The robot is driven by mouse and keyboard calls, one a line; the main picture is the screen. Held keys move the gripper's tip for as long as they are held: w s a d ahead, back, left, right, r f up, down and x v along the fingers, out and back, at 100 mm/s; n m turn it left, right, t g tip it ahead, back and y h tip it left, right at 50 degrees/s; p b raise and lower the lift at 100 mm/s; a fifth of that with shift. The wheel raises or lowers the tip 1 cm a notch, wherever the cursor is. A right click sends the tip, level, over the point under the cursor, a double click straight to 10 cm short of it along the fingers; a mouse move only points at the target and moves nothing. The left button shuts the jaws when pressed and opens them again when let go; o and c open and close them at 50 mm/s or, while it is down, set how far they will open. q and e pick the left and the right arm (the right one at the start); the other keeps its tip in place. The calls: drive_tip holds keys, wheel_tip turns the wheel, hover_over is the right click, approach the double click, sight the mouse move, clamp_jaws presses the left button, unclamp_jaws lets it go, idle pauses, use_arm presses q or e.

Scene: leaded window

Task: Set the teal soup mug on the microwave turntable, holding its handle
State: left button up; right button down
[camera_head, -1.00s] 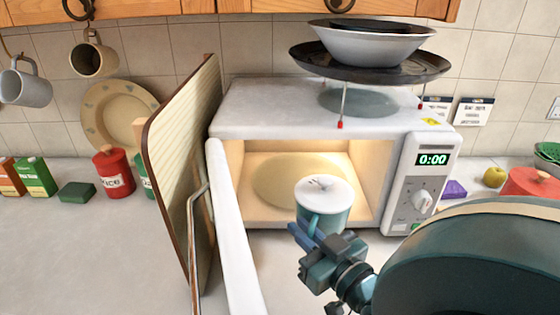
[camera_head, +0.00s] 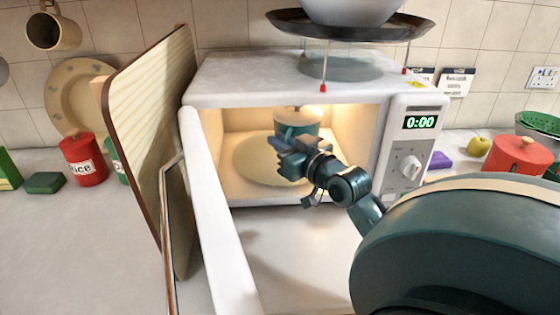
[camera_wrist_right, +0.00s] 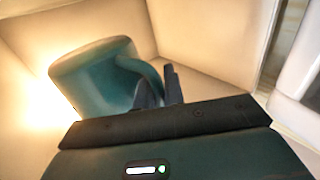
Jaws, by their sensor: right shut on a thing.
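The teal soup mug (camera_head: 298,119) with its pale lid is upright inside the open microwave (camera_head: 300,82), over the right part of the round turntable (camera_head: 258,169). My right gripper (camera_head: 281,145) is shut on the mug's handle, in front of the mug. It hides the mug's lower part, so I cannot tell whether the mug touches the turntable. In the right wrist view the mug (camera_wrist_right: 92,82) appears tilted, with the handle between my right fingers (camera_wrist_right: 160,90). My left gripper is not in view.
The microwave door (camera_head: 217,215) stands open at the left, beside a striped board (camera_head: 155,130). A tray on red-tipped legs (camera_head: 345,28) holds a bowl on top of the microwave. A red canister (camera_head: 518,157) stands at the right. The counter before the opening is clear.

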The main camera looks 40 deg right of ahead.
drive_tip(key=f, duration=0.2)
drive_tip(key=w+d+f, duration=0.1)
drive_tip(key=f, duration=0.1)
drive_tip(key=w+f, duration=0.1)
drive_tip(key=f, duration=0.1)
drive_tip(key=shift+d, duration=0.35)
drive_tip(key=shift+w+d+f, duration=0.1)
drive_tip(key=shift+w+f, duration=0.1)
drive_tip(key=shift+f, duration=0.2)
drive_tip(key=c, duration=1.5)
unclamp_jaws()
drive_tip(key=shift+f, duration=0.1)
drive_tip(key=shift+s, duration=0.15)
drive_tip(key=s+a+b, duration=0.1)
drive_tip(key=s+b, duration=0.1)
drive_tip(key=s, duration=0.9)
drive_tip(key=shift+s+a, duration=0.2)
drive_tip(key=shift+s, duration=0.15)
